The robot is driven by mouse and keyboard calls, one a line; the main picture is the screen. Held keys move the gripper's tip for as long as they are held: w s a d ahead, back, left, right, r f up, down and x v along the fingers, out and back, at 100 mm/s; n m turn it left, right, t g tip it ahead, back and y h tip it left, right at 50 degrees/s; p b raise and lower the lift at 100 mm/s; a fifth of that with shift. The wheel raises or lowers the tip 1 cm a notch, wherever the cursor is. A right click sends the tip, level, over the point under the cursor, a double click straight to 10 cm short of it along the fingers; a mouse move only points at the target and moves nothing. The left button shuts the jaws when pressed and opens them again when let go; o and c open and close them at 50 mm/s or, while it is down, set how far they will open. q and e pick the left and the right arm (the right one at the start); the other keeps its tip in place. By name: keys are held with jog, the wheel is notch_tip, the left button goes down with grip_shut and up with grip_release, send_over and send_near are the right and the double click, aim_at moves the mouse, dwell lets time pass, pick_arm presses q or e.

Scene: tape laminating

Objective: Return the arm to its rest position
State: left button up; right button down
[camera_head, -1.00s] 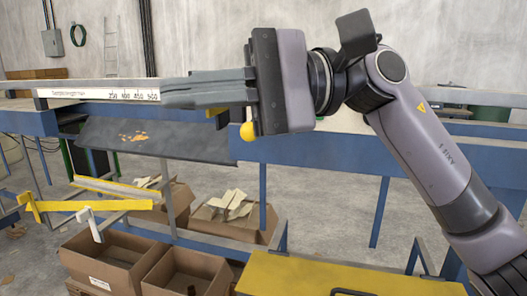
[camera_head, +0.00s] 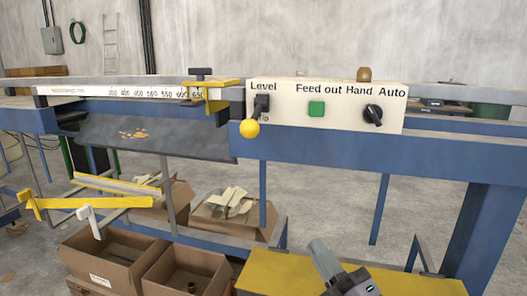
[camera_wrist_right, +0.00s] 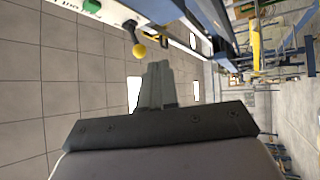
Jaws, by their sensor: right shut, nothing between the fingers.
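My right gripper (camera_head: 324,258) shows at the bottom of the head view, low in front of the yellow panel, with its fingers pointing up and to the left. In the right wrist view my right gripper (camera_wrist_right: 158,70) has its fingers together with nothing between them. It is apart from the machine. My left gripper is in neither view.
The control panel (camera_head: 285,98) carries a yellow-knobbed lever (camera_head: 250,128), a green button (camera_head: 316,109) and a black rotary switch (camera_head: 373,115). A yellow stop (camera_head: 210,95) sits on the ruler rail. Cardboard boxes (camera_head: 110,262) stand below. A yellow panel (camera_head: 420,284) lies near my gripper.

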jog(key=s+d+f+m+g+h, duration=0.1)
jog(key=s+d+f+m+h, duration=0.2)
jog(key=f, duration=0.4)
jog(key=s+d+f+m+g+h, duration=0.1)
jog(key=s+f+m+g+h, duration=0.15)
jog(key=f+m, duration=0.3)
jog(key=s+d+f+m+g+h, duration=0.1)
jog(key=s+d+f+m+h, duration=0.15)
jog(key=f, duration=0.45)
jog(key=s+d+f+m+g, duration=0.3)
jog(key=s+f+m+g, duration=0.2)
jog(key=s+f, duration=0.6)
jog(key=shift+s+d+m+h, duration=0.2)
jog(key=shift+s+m+h, duration=0.2)
jog(key=shift+s+m, duration=0.65)
jog(key=shift+f, duration=0.1)
